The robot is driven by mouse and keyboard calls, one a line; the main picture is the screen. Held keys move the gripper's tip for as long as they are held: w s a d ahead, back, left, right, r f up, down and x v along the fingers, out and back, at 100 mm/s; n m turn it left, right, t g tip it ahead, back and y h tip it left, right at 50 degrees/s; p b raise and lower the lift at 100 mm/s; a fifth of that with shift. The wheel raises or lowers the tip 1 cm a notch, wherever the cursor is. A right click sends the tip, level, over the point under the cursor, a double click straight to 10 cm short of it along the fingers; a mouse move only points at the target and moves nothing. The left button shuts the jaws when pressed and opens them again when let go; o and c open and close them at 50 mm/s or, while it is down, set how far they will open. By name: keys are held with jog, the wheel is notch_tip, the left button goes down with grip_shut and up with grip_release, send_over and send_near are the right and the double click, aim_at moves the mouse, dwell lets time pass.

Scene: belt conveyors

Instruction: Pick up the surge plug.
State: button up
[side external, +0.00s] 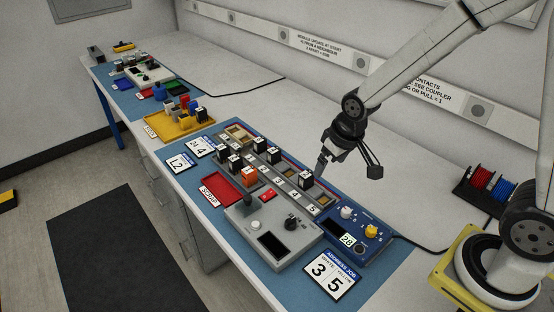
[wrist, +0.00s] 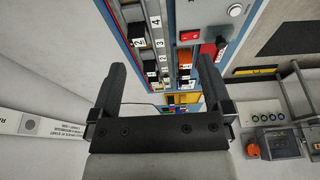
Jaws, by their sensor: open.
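Several plugs stand upright in a grey rack on the bench: black ones with white numbered tops, such as one black plug (side external: 307,180), and one orange plug (side external: 249,176). None carries a label I can read as surge, so I cannot tell which is the surge plug. My gripper (side external: 348,163) is open and empty, above and behind the right end of the rack in the side view. In the wrist view my gripper (wrist: 160,66) has its fingers wide apart, with part of the rack (wrist: 158,45) showing beyond them.
A red scrap tray (side external: 222,188) and a grey control box (side external: 272,236) lie in front of the rack. A blue box with knobs (side external: 357,238) stands at its right. A yellow bin (side external: 178,126) and cable spools (side external: 490,184) are farther off. The bench behind the rack is clear.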

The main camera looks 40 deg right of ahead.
jog(key=w+a+f, duration=0.2)
jog(key=w+f, duration=0.1)
jog(key=w, duration=0.9)
jog(key=t, duration=0.1)
send_near(249, 169)
jog(key=x, duration=0.2)
jog(key=shift+s+a+f, duration=0.15)
jog(key=shift+a+f, duration=0.05)
jog(key=shift+f, duration=0.15)
jog(key=shift+w+f+t, duration=0.15)
jog(key=shift+w+f, duration=0.1)
jog(key=shift+f, duration=0.35)
jog(key=shift+w+f+t, duration=0.15)
jog(key=shift+w+f, duration=0.1)
jog(key=shift+f, duration=0.35)
jog(key=shift+x, duration=2.6)
jog(key=shift+d, duration=0.15)
grip_shut()
